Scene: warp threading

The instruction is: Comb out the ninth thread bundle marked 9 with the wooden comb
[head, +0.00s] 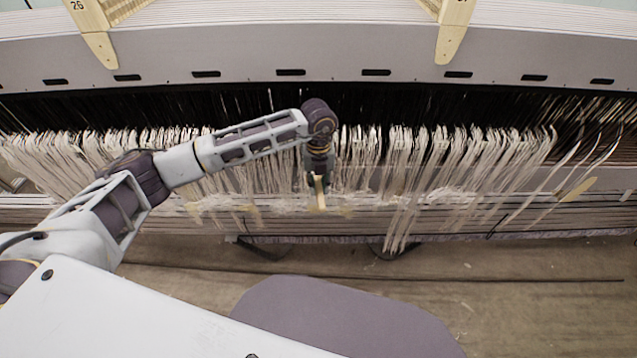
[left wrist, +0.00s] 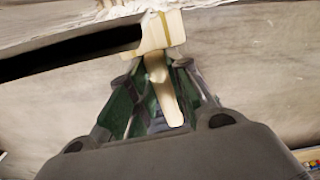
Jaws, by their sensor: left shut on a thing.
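My left gripper (head: 318,180) hangs in front of the row of white thread bundles (head: 400,160), near the middle of the head view. It is shut on the wooden comb (left wrist: 160,85), a pale wooden piece with a handle between the fingers. In the left wrist view my left gripper (left wrist: 155,105) points up the picture, and the comb's wide head touches or nearly touches white threads (left wrist: 140,8) at the top. The comb (head: 320,195) also shows as a small pale piece in the head view. I cannot make out a number 9 mark. My right gripper is not in view.
A long grey beam (head: 290,50) with dark slots runs across the back. Pale wooden pieces (head: 453,30) hang over it, one marked 26 at the left. Horizontal bars (head: 560,212) run below the threads. The brown floor (head: 540,290) in front is mostly clear.

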